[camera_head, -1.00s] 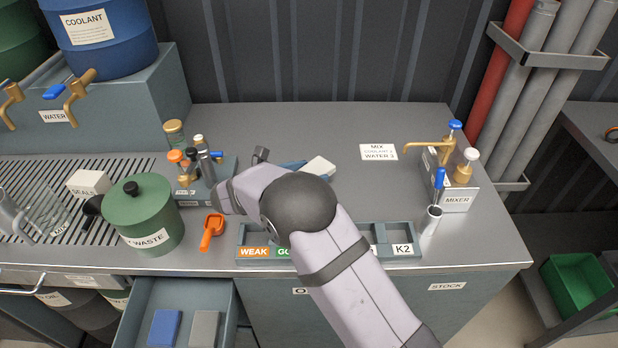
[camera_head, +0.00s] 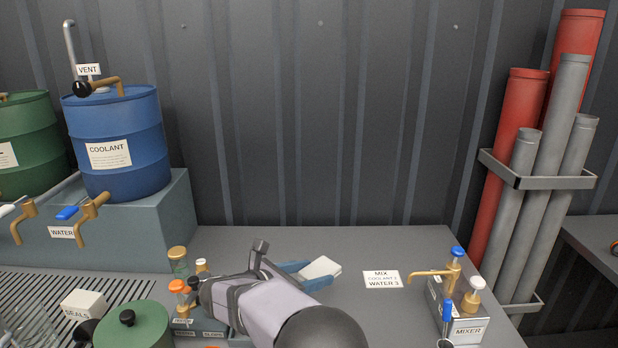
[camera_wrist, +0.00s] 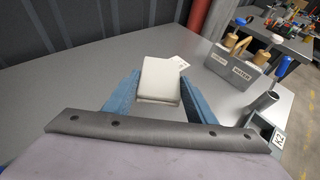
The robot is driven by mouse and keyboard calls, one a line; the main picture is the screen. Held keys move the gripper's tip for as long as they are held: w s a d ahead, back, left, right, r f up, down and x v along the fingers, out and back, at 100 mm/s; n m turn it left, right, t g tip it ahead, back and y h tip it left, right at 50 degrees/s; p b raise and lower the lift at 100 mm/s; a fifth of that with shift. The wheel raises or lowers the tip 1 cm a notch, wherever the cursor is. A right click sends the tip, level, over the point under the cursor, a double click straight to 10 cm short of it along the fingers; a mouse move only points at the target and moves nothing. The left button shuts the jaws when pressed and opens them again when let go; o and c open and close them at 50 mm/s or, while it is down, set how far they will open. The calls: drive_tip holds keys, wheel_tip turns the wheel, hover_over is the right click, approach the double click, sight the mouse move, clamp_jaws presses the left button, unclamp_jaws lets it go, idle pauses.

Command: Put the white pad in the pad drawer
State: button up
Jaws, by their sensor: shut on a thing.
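The white pad (camera_wrist: 160,80) is a pale rounded block between the blue fingers of my gripper (camera_wrist: 153,92) in the wrist view. My gripper is shut on it, above the bench top. In the head view the white pad (camera_head: 320,268) shows at the tip of my gripper (camera_head: 310,274), to the right of my wrist. My arm hides part of the gripper there. The pad drawer is outside both current views.
The mixer (camera_head: 462,316) with brass taps stands at the right. A mix label (camera_head: 382,279) lies on the bench (camera_head: 405,248). A bottle rack (camera_head: 200,325), the green waste pot (camera_head: 132,325) and the seals box (camera_head: 84,304) are at the left. The back middle bench is clear.

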sight(311, 274)
wheel_tip(311, 274, up, 6)
drive_tip(key=p, duration=0.5)
idle(0.5)
